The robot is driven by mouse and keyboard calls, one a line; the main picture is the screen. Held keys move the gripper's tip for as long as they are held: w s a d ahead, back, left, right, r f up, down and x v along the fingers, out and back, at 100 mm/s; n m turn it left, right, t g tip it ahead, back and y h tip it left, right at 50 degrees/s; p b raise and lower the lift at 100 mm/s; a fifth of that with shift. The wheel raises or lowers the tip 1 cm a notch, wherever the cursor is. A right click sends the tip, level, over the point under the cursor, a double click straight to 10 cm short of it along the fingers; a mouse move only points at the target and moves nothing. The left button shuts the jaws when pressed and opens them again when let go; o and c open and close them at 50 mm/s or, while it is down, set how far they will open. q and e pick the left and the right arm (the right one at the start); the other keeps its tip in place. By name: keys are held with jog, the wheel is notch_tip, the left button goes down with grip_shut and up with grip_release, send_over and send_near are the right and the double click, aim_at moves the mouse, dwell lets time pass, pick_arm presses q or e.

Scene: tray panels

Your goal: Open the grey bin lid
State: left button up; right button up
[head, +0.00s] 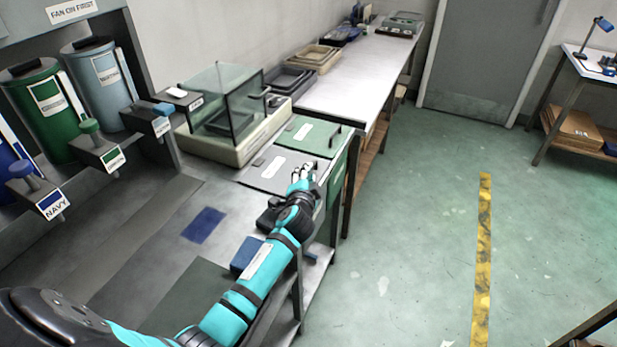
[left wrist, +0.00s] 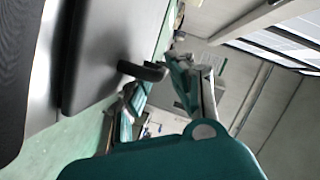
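The grey bin lid (head: 272,172) lies flat and closed in the bench top, just in front of the green lid (head: 306,136). My left gripper (head: 302,174) is at the right edge of the grey lid, over where its handle would be, and hides that part. In the left wrist view a dark handle (left wrist: 143,71) stands out from a grey panel at upper left. The gripper fingers (left wrist: 194,88) are to the right of this handle and look apart from it. Their gap is not clear. My right gripper is not in view.
A glass-sided balance box (head: 230,105) stands behind the lids. Colored canisters (head: 45,110) with taps line the left. A blue patch (head: 204,225) lies on the bench. Open floor (head: 420,230) with a yellow stripe is to the right.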

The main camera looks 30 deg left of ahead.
pick_arm(q)
jog(key=shift+x, duration=0.75)
jog(key=shift+w+a+f+b, duration=0.2)
jog(key=shift+w+b, duration=0.25)
jog(key=shift+w, duration=0.05)
jog(key=shift+r, duration=0.1)
grip_shut()
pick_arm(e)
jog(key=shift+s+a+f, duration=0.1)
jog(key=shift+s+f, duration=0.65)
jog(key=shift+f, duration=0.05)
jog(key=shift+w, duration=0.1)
